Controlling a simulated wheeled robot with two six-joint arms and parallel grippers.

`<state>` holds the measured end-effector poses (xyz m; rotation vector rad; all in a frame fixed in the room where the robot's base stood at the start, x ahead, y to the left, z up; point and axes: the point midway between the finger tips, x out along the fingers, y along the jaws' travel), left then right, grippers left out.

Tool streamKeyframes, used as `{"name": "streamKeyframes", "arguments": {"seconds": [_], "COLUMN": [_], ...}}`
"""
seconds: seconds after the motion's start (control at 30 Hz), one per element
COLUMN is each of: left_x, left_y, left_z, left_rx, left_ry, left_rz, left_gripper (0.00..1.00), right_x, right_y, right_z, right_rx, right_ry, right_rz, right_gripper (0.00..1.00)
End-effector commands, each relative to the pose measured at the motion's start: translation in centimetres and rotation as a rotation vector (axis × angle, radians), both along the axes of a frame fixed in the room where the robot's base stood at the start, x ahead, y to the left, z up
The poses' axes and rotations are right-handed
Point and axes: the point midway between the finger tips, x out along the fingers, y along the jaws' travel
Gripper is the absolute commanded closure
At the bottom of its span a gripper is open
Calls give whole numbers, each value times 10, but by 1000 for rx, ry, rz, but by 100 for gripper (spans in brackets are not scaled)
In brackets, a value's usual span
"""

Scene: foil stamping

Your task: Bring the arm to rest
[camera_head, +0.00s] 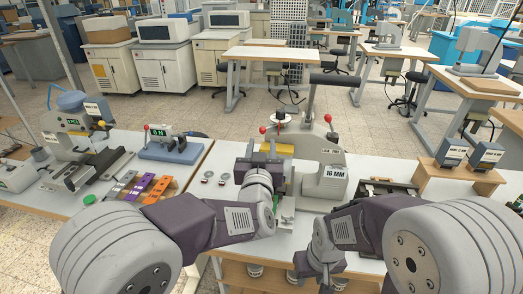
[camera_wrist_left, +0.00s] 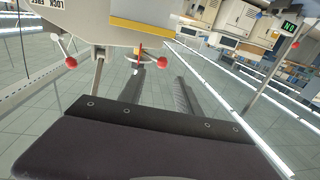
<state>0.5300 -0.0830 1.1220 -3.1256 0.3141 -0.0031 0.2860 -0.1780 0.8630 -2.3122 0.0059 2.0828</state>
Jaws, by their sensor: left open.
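My left gripper (camera_head: 264,162) is in front of the grey press marked 16 MM (camera_head: 330,160), near the middle of the bench. In the left wrist view its two dark fingers (camera_wrist_left: 162,88) stand apart with nothing held between them. A red ball knob (camera_wrist_left: 138,58) and the yellow-edged press body show just beyond the fingers; I cannot tell whether anything touches. My right gripper (camera_head: 322,268) hangs low at the front edge of the bench, right of the left one. Its finger opening cannot be made out.
A press (camera_head: 75,135) and a blue device with a green display (camera_head: 172,148) stand at left. Coloured strips (camera_head: 140,188) lie before them. A dark tray (camera_head: 385,190) and two small boxes on a wooden stand (camera_head: 450,180) are at right.

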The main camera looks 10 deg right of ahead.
Motion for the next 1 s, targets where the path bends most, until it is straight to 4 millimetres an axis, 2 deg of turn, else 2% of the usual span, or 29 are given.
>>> {"name": "streamKeyframes", "arguments": {"seconds": [0.1, 0.2, 0.43, 0.53, 0.57, 0.67, 0.7, 0.77, 0.8, 0.83, 0.87, 0.9, 0.97, 1.0], "left_x": [-15, -19, -19, -10, -4, 16, 21, 27, 27, 24, 17, 4, -22, -44], "left_y": [3, 4, 4, 20, 32, 89, 118, 163, 192, 211, 225, 239, 253, 258], "left_z": [-1, 0, 0, 7, 12, 35, 43, 48, 42, 29, 13, -12, -50, -75], "left_rx": [-1, 0, 0, -2, -4, -15, -7, 26, 52, 68, 80, 90, 96, 97], "left_ry": [-1, 0, 0, -3, -5, -20, -21, 7, 64, 133, 212, 325, 499, 618], "left_rz": [-1, -1, 1, 36, 60, 173, 222, 277, 292, 289, 280, 261, 233, 214], "left_gripper": [60, 60, 60, 60, 60, 60, 60, 60, 60, 60, 60, 60, 60, 60], "right_x": [0, 0, 0, 0, 0, 0, 0, 0, 0, 0, 0, 0, 0, 0], "right_y": [0, 0, 0, 0, 0, 0, 0, 0, 0, 0, 0, 0, 0, 0], "right_z": [-3, -4, -3, 2, 5, 19, 25, 36, 45, 51, 55, 60, 64, 66], "right_rx": [0, 0, 0, 0, 0, 0, 0, 0, 0, 0, 0, 0, 0, 0], "right_ry": [0, 0, 0, 0, 0, 0, 0, 0, 0, 0, 0, 0, 0, 0], "right_rz": [0, 0, 0, 0, 0, 0, 0, 0, 0, 0, 0, 0, 0, 0], "right_gripper": [64, 64, 64, 64, 64, 64, 64, 64, 64, 64, 64, 64, 64, 64]}}
